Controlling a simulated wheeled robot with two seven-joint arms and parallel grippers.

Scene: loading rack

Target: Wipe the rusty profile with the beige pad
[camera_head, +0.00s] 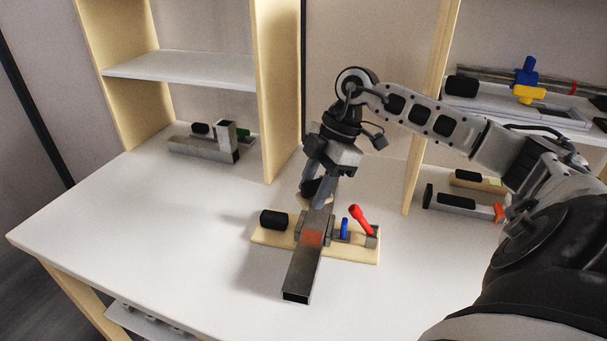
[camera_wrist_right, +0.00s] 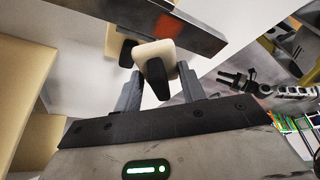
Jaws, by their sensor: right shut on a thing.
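The profile (camera_head: 301,268) is a grey square tube lying across a wooden board, with an orange-brown rusty patch (camera_head: 312,237) on its top face. It also crosses the top of the right wrist view (camera_wrist_right: 165,18). My right gripper (camera_head: 318,186) is above the far end of the profile, behind the rusty patch. It is shut on the black handle (camera_wrist_right: 156,80) of the beige pad (camera_wrist_right: 155,52). The pad is mostly hidden by the gripper in the head view. I cannot tell whether the pad touches the profile. My left gripper is out of view.
The wooden board (camera_head: 360,252) carries a black cylinder (camera_head: 273,220), a blue piece (camera_head: 344,228) and a red lever (camera_head: 360,218) beside the profile. Shelves with other parts stand behind and at right. The white table's left side is clear.

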